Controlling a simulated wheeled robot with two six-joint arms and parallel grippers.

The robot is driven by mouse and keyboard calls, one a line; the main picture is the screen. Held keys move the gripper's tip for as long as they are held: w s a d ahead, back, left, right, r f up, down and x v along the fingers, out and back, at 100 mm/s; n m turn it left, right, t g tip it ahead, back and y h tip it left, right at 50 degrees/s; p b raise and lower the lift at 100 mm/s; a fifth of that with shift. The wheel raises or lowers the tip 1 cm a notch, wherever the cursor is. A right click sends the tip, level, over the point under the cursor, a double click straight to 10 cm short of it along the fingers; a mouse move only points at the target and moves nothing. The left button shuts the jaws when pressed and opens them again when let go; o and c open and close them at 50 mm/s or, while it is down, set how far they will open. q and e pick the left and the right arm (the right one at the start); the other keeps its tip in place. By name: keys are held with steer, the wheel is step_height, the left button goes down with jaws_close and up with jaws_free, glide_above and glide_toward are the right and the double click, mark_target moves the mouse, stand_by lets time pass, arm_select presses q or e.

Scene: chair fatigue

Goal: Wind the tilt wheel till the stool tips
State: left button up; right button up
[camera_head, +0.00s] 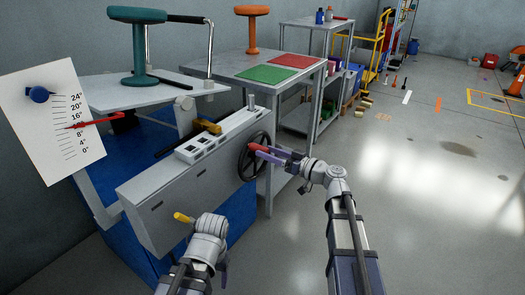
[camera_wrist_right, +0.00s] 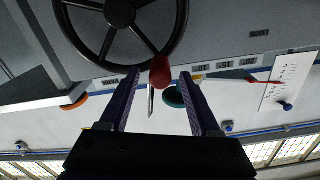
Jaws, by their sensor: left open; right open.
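The teal stool (camera_head: 139,50) stands on a pale tilt plate (camera_head: 118,95) at the left, held by a bar-like arm. The black spoked tilt wheel (camera_head: 243,162) is on the end of the grey machine, with a red handle (camera_head: 258,147) on its rim. My right gripper (camera_head: 265,153) is at the handle, jaws open. In the right wrist view the red handle (camera_wrist_right: 160,70) lies between the two apart purple fingers, near their tips. A white scale card (camera_head: 40,130) has a red pointer (camera_head: 95,121) near the middle marks. My left gripper (camera_head: 205,240) is low before the machine; its fingers are mostly hidden.
A yellow-tipped lever (camera_head: 183,217) shows beside my left gripper. A grey table (camera_head: 225,62) with green (camera_head: 264,74) and red (camera_head: 291,61) mats and an orange stool (camera_head: 252,28) stands behind the wheel. Open floor (camera_head: 430,200) lies to the right.

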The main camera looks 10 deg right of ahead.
steer(key=v, duration=0.5)
steer(key=s+a+f+g+h+p, duration=0.1)
steer(key=s+a+f+g+h, duration=0.4)
steer(key=s+a+f+g, duration=0.8)
steer(key=s+f+m+h+p, duration=0.1)
steer(key=s+f+m+h, duration=0.1)
steer(key=s+f+h, duration=0.65)
step_height(320, 180, up, 40)
steer(key=s+p, duration=0.2)
steer(key=p, duration=3.6)
steer(key=shift+d+f+h, duration=0.25)
steer(key=shift+d+h, duration=0.1)
steer(key=shift+d, duration=0.05)
